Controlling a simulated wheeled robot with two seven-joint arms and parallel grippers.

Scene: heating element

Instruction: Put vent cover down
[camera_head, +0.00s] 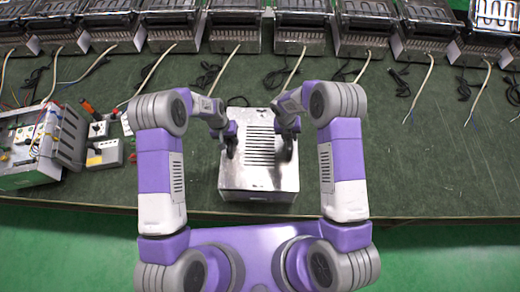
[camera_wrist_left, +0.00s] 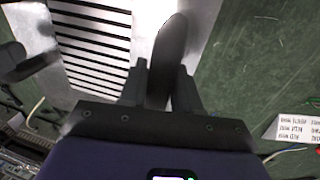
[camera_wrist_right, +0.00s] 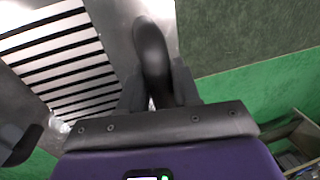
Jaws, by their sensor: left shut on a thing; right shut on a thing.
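The vent cover (camera_head: 258,178) is a silver metal box-like cover with a row of dark slots on top and a black handle on each side. It is upright near the table's front edge; I cannot tell whether it touches the table. My left gripper (camera_head: 230,136) is shut on its left handle, which shows between the fingers in the left wrist view (camera_wrist_left: 172,45). My right gripper (camera_head: 289,132) is shut on its right handle, seen in the right wrist view (camera_wrist_right: 151,50). The slotted top (camera_wrist_left: 92,40) also shows beside the left handle. What lies under the cover is hidden.
The green table (camera_head: 430,160) is clear to the right of the cover. Several metal heating units (camera_head: 235,28) with cables line the back. A test box with wires (camera_head: 40,145) and small grey devices (camera_head: 104,153) are at the left.

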